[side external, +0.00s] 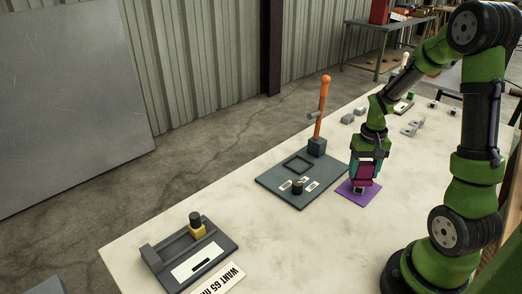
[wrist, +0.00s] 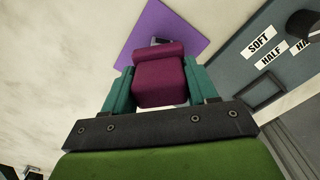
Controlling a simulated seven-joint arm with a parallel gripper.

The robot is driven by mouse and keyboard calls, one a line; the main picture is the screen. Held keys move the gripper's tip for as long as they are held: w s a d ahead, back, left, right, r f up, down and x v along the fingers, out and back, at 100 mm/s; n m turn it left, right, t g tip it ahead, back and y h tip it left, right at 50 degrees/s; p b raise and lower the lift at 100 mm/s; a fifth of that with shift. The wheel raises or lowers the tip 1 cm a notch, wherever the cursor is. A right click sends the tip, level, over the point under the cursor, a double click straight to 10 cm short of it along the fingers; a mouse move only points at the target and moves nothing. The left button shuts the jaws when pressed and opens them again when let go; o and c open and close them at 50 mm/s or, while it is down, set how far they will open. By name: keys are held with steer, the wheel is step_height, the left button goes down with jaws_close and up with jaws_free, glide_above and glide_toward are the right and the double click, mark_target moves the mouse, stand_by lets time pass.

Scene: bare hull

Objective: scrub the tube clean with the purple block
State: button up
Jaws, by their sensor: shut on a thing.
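The purple block, a magenta-plum block (side external: 365,171), is held between the teal fingers of my gripper (side external: 364,177). In the wrist view the block (wrist: 158,85) fills the space between both fingers of my gripper (wrist: 159,75), which is shut on it. Block and gripper are over a flat violet mat (side external: 346,191), also in the wrist view (wrist: 133,47). A small grey piece (side external: 360,190), perhaps the tube, shows at the block's far end on the mat (wrist: 160,41). Most of it is hidden by the block. I cannot tell whether they touch.
A dark panel (side external: 268,181) with an orange lever (side external: 322,105), a dark knob (side external: 298,187) and white labels lies left of the mat. A dark fixture with a yellow-based knob (side external: 197,228) stands front left. Several grey blocks (side external: 412,128) lie farther back. Pale table is clear between.

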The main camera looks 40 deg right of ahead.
steer(key=shift+s+a, duration=0.25)
steer(key=shift+a, duration=0.4)
steer(key=shift+s+a, duration=0.25)
steer(key=shift+a, duration=0.35)
steer(key=shift+w+d, duration=0.35)
steer(key=shift+d, duration=0.5)
steer(key=shift+w+d, duration=0.35)
steer(key=shift+d, duration=0.45)
steer(key=shift+w+d, duration=0.35)
steer(key=shift+d, duration=0.5)
steer(key=shift+w+d, duration=0.1)
steer(key=shift+d, duration=0.25)
step_height(320, 180, up, 8)
steer(key=shift+d, duration=0.25)
steer(key=shift+w, duration=0.15)
